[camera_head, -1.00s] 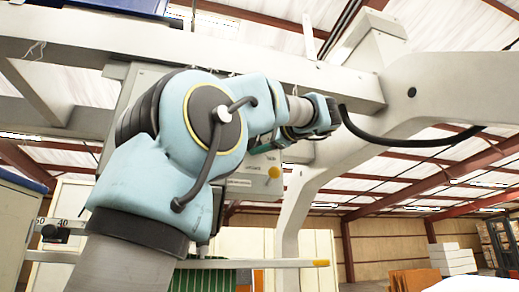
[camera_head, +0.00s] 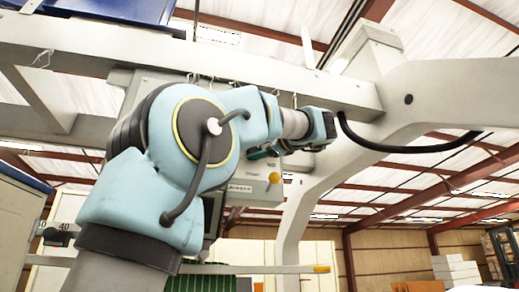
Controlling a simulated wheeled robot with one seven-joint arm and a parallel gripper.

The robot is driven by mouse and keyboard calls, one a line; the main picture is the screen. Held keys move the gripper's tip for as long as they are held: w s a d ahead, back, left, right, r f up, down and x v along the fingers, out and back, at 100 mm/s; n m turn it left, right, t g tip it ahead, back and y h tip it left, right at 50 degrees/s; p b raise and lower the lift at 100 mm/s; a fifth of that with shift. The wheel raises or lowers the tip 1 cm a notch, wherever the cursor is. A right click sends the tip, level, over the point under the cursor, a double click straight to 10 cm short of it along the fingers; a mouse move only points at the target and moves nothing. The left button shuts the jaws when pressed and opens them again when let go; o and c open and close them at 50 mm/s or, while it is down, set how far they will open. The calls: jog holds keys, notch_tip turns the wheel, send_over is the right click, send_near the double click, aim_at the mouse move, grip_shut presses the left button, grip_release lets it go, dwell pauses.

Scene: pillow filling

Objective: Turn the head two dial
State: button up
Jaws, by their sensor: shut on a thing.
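My gripper (camera_head: 262,152) is small in the view, below and left of my wrist, pointing left at the front of a grey control box (camera_head: 262,192). My arm crosses in front of the box and hides much of it. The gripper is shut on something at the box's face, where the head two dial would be. The dial itself is hidden, so its setting cannot be read. A yellow round knob (camera_head: 275,178) shows on the box just below the gripper. Small labels on the box are too small to read.
A thick grey machine beam (camera_head: 250,68) runs above my arm, with a curved machine arm (camera_head: 430,95) at the right. A black hose (camera_head: 410,149) hangs under it. A pale bar with a yellow tip (camera_head: 321,268) lies below.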

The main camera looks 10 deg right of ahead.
jog(key=o, duration=1.4)
jog(key=b+v, duration=0.3)
jog(key=v, duration=0.7)
jog(key=shift+s+d+f, duration=0.15)
jog(key=shift+s+d, duration=0.05)
jog(key=shift+s, duration=0.15)
